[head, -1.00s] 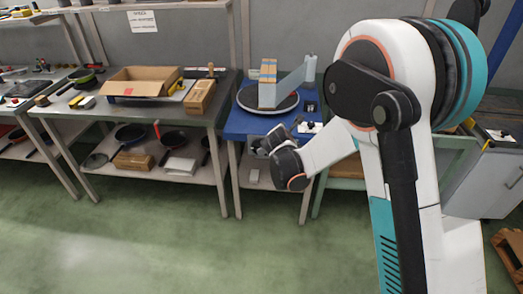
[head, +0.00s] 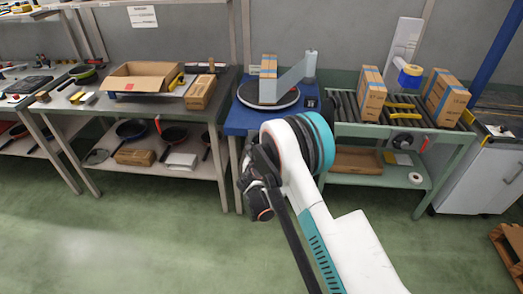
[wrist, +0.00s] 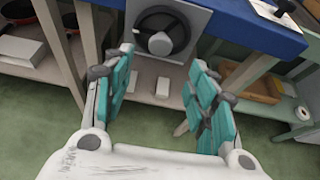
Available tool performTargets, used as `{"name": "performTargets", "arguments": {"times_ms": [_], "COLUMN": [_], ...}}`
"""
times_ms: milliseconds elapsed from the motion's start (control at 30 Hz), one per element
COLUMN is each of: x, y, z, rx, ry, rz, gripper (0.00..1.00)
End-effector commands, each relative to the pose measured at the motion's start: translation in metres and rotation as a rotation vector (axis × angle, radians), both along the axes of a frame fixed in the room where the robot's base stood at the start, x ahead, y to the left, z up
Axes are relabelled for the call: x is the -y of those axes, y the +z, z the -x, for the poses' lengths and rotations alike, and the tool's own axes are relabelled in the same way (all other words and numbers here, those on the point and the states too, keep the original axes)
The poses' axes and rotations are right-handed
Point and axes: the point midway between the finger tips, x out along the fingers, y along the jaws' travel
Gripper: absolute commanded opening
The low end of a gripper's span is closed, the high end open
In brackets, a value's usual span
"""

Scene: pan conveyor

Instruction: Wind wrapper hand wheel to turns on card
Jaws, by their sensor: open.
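The wrapper hand wheel (wrist: 178,35) is a dark ring with spokes and a grey hub, on a pale plate at the front of the blue table (wrist: 235,20). It is beyond my open fingers in the wrist view, and nothing is between them. My gripper (wrist: 162,62) is open, apart from the wheel; in the head view my gripper (head: 258,190) hangs in front of the blue table. The wrapper turntable (head: 268,102) carries a brown box (head: 268,82) beside a grey-blue upright arm (head: 309,65). A white card (wrist: 272,13) lies on the tabletop; its writing cannot be read.
A steel bench (head: 150,112) with an open carton (head: 145,77) and pans below stands left. A green roller conveyor (head: 400,135) with boxes stands right. Table legs flank the wheel. Green floor in front is clear.

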Motion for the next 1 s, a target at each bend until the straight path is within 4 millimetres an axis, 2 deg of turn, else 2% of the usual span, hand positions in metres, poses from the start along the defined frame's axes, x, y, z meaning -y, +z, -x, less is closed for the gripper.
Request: {"name": "performTargets", "arguments": {"times_ms": [33,300,500,700,967,1000], "x": [0.001,0.003,0.005,0.005,0.005,0.005], "y": [-0.007,-0.027,-0.037,-0.041,-0.041,-0.041], "z": [-0.010,-0.059,-0.085,-0.097,-0.098,-0.098], "rx": [0.000,0.000,-0.001,-0.001,-0.001,-0.001], "ry": [-0.001,-0.002,-0.002,-0.002,-0.002,-0.002], "rz": [-0.001,-0.002,-0.002,-0.002,-0.001,-0.001], "gripper": [0.52,0.52,0.52,0.52,0.52,0.50]}}
